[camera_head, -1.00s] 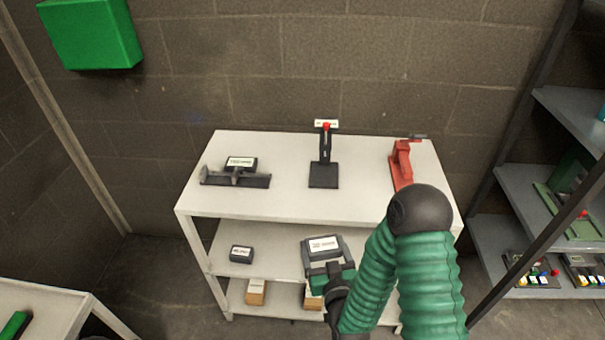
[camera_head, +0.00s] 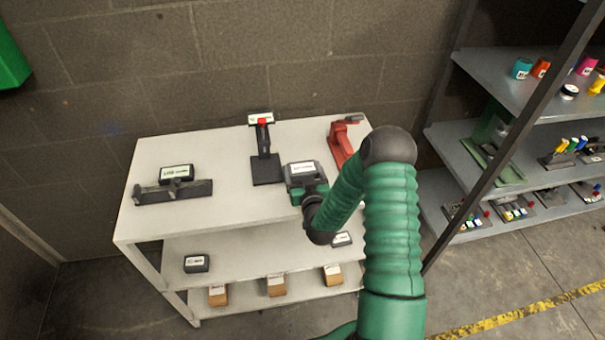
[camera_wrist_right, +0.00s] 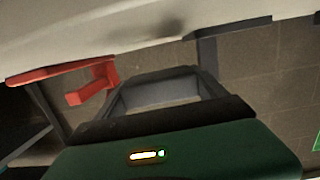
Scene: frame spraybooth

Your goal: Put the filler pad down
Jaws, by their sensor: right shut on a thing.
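The filler pad (camera_head: 301,168), a dark block with a white label on top, is held in my right gripper (camera_head: 303,181). I cannot tell whether the pad touches the board. In the right wrist view, the pad (camera_wrist_right: 160,92) shows grey beyond the green gripper body. My left gripper is not in view.
On the top board are a grey fixture with a labelled block (camera_head: 173,190), a black stand (camera_head: 266,168) and a red clamp (camera_head: 340,146). Lower shelves hold dark blocks (camera_head: 196,263) and cartons (camera_head: 277,286). A grey shelf unit (camera_head: 480,70) stands right. The board's front middle is bare.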

